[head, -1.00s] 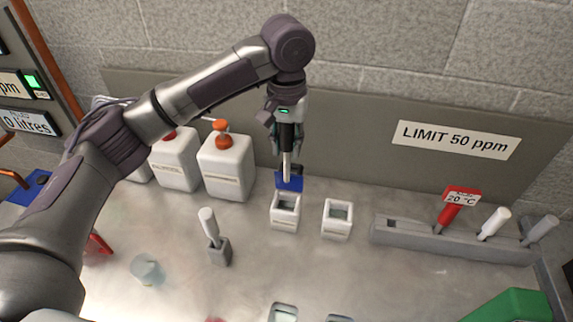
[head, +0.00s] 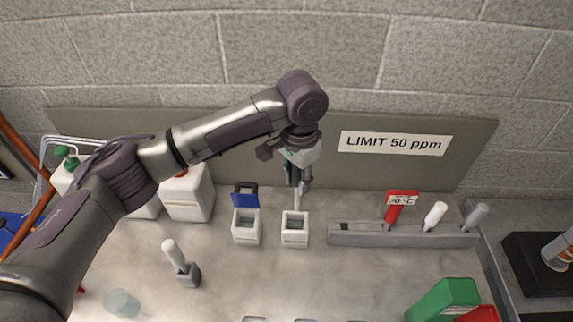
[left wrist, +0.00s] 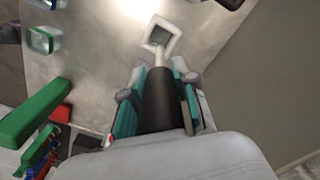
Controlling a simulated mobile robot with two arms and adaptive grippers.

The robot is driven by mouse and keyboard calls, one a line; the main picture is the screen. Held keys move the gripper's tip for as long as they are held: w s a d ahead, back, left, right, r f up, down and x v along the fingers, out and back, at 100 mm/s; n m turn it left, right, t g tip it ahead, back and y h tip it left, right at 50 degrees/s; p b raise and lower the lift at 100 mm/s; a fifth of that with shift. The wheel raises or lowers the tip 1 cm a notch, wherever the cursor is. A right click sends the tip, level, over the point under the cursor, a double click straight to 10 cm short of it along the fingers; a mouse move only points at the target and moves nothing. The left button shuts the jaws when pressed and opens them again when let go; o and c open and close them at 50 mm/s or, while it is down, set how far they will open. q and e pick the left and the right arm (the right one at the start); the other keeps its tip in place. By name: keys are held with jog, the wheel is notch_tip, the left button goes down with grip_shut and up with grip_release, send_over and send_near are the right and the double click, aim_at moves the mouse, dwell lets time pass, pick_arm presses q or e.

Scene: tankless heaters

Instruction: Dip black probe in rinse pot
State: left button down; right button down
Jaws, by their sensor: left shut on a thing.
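My left gripper (head: 299,182) is shut on the black probe, with its fingers on either side of the dark handle (left wrist: 160,103). The probe's pale tip (head: 297,200) points down at the lidless white pot (head: 295,230). In the left wrist view the tip overlaps the near rim of this pot (left wrist: 174,44); I cannot tell whether it is inside the opening. A second white pot (head: 246,230), with a raised blue lid (head: 245,196), stands just to the left. No readable label shows which is the rinse pot. My right gripper is not in view.
A grey rack (head: 350,234) to the right holds a red probe (head: 398,205) and pale-handled ones. A white-handled probe (head: 174,254) stands in a small grey holder at left. White canisters (head: 187,197) stand behind, along the back panel. A green box (head: 442,300) is at front right.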

aim_at(296, 209)
pick_arm(q)
jog(key=shift+a+f+b, duration=0.2)
jog(key=shift+f+b, duration=0.35)
notch_tip(296, 209, down, 3)
jog(key=b, duration=0.4)
jog(key=shift+d, duration=0.1)
jog(key=shift+f, duration=0.25)
jog(key=shift+f+b, duration=0.3)
jog(key=shift+f, duration=3.05)
jog(key=shift+f, duration=0.8)
